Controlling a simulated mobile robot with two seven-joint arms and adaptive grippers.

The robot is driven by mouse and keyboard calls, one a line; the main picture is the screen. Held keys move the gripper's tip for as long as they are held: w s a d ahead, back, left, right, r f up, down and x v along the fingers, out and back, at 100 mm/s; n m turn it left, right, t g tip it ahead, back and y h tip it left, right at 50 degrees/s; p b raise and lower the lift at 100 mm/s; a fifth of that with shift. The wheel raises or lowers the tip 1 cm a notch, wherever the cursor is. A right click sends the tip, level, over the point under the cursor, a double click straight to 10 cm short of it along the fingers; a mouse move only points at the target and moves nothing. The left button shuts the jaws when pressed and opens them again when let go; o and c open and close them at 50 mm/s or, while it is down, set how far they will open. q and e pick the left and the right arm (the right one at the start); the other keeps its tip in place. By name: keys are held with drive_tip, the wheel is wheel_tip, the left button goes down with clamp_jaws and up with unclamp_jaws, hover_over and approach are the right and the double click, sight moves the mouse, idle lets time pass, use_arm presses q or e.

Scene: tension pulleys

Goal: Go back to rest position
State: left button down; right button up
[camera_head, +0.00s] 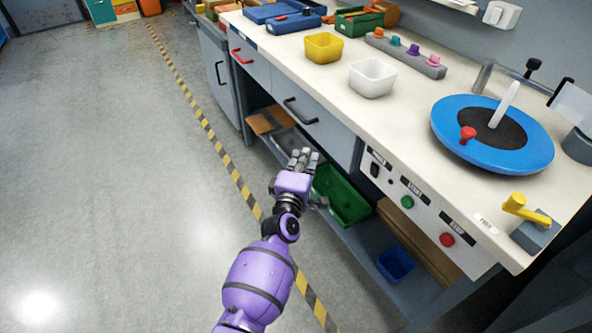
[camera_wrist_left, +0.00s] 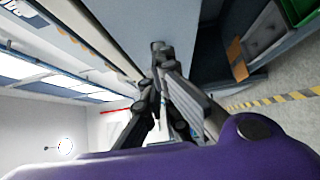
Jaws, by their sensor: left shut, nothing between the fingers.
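My left gripper (camera_head: 304,158) is at the end of the purple arm, in front of the workbench and below the level of its top. It is shut and empty. In the left wrist view the gripper's dark fingers (camera_wrist_left: 158,62) come together, with nothing between them. The drawer fronts of the bench lie just beyond the gripper in the head view. My right gripper is in neither view.
The bench top (camera_head: 400,110) bears a yellow bin (camera_head: 323,47), a white bin (camera_head: 372,77) and a blue disc (camera_head: 535,150). Below are a green crate (camera_head: 343,197) and a blue bin (camera_head: 396,264). Open floor (camera_head: 110,190) lies left.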

use_arm(q)
drive_tip(key=s, duration=0.5)
drive_tip(key=shift+s+a, duration=0.35)
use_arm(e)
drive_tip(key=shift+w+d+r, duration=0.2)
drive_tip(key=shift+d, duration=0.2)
